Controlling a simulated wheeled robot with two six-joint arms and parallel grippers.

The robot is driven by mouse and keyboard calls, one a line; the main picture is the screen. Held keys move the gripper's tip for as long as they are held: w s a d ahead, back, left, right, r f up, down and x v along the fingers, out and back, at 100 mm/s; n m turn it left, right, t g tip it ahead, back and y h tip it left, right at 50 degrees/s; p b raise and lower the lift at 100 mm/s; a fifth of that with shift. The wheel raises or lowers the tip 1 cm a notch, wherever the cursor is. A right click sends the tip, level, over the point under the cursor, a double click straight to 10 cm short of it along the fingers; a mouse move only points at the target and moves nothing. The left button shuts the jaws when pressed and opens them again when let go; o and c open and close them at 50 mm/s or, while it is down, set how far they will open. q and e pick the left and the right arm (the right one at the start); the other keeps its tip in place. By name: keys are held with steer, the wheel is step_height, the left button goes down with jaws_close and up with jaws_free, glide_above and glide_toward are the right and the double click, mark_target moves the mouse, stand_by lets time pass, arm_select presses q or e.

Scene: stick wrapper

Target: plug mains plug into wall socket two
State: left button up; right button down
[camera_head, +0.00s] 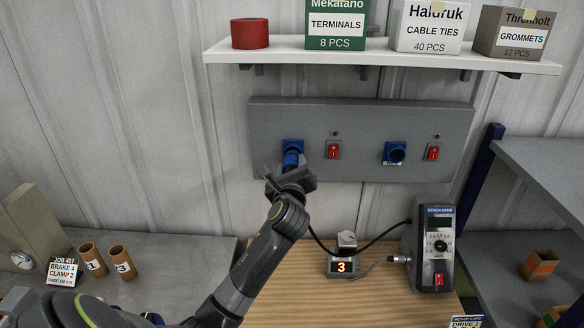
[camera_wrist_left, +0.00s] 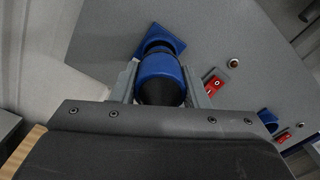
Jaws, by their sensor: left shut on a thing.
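The blue mains plug (camera_wrist_left: 160,72) is held in my left gripper (camera_head: 291,175), which is shut on its blue and black body. The plug points at the left wall socket (camera_head: 292,144), a blue square one on the grey panel. In the left wrist view the plug's front meets or nearly meets this socket (camera_wrist_left: 172,41); I cannot tell how deep it sits. The right wall socket (camera_head: 395,152) is blue, with a dark round opening and nothing in it. Its small label is unreadable. My right gripper is not in view.
Red rocker switches (camera_head: 333,150) (camera_head: 433,152) sit beside the sockets on the panel (camera_head: 365,110). A black cable runs to the drive box (camera_head: 435,250) on the wooden bench. A small device showing 3 (camera_head: 342,266) stands beside it. A shelf (camera_head: 380,55) with boxes hangs above.

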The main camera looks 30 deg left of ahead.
mark_target(292, 161)
arm_select(q)
steer(key=shift+x, duration=1.1)
steer(key=shift+w+a+r, duration=0.1)
steer(key=shift+w+a, duration=0.1)
steer(key=shift+w, duration=0.1)
steer(key=shift+r, duration=0.1)
steer(key=o, duration=1.2)
steer(key=shift+w, duration=0.1)
steer(key=shift+c, duration=0.2)
